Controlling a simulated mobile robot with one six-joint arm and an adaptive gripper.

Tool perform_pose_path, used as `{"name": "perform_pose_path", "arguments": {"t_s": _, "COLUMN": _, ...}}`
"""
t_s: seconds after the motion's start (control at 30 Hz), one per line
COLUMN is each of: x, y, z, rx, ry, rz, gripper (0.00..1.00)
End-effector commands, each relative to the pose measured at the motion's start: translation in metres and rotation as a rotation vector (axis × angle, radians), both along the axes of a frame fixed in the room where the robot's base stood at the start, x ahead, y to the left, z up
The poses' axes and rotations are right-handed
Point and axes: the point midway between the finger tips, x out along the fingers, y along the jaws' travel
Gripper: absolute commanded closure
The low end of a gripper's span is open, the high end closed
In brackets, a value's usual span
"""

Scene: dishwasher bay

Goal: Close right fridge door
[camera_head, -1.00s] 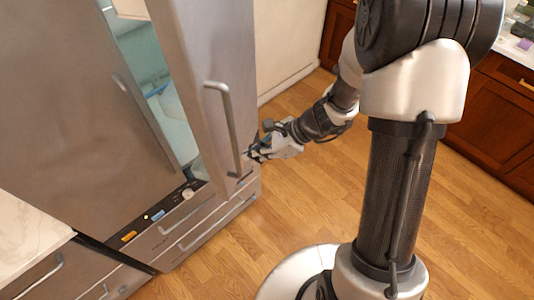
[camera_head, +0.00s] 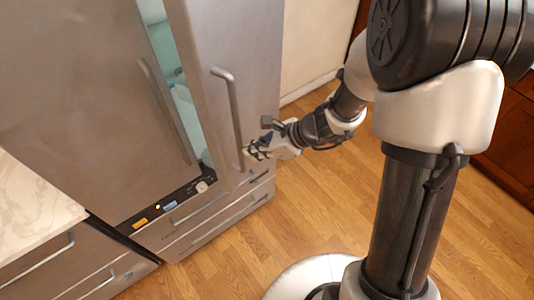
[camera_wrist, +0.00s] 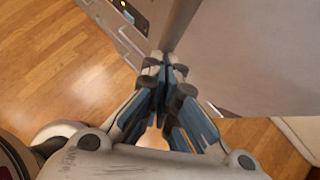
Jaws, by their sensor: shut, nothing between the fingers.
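The right fridge door (camera_head: 215,45) stands partly open, with a narrow gap between it and the left fridge door (camera_head: 75,95). Its vertical bar handle (camera_head: 231,115) is on its front face near the gap. My gripper (camera_head: 250,151) is at the door's lower part, just right of the handle's lower end. Whether it touches the door is hard to tell. In the wrist view my gripper (camera_wrist: 165,62) is shut and empty, its fingertips close to the door's lower edge and a grey bar. The pale fridge interior (camera_head: 182,105) shows through the gap.
Drawers with bar handles (camera_head: 205,230) lie below the doors. A marble counter (camera_head: 30,210) is at the left. Wood floor (camera_head: 230,262) is open in front and to the right. Red-brown cabinets (camera_head: 505,150) stand at the right.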

Motion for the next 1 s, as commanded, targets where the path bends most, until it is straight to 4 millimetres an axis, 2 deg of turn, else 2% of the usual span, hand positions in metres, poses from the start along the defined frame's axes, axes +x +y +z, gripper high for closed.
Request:
{"name": "perform_pose_path", "arguments": {"t_s": 0.1, "x": 0.005, "y": 0.021, "z": -0.001, "rx": 0.001, "ry": -0.002, "rz": 0.008, "gripper": 1.00}}
{"name": "perform_pose_path", "arguments": {"t_s": 0.4, "x": 0.024, "y": 0.066, "z": -0.001, "rx": 0.002, "ry": -0.001, "rz": 0.008, "gripper": 1.00}}
{"name": "perform_pose_path", "arguments": {"t_s": 0.5, "x": 0.030, "y": 0.080, "z": -0.002, "rx": 0.002, "ry": -0.001, "rz": -0.041, "gripper": 1.00}}
{"name": "perform_pose_path", "arguments": {"t_s": 0.7, "x": 0.044, "y": 0.101, "z": -0.001, "rx": 0.002, "ry": -0.001, "rz": -0.122, "gripper": 1.00}}
{"name": "perform_pose_path", "arguments": {"t_s": 1.0, "x": 0.059, "y": 0.120, "z": 0.000, "rx": 0.002, "ry": -0.001, "rz": -0.199, "gripper": 1.00}}
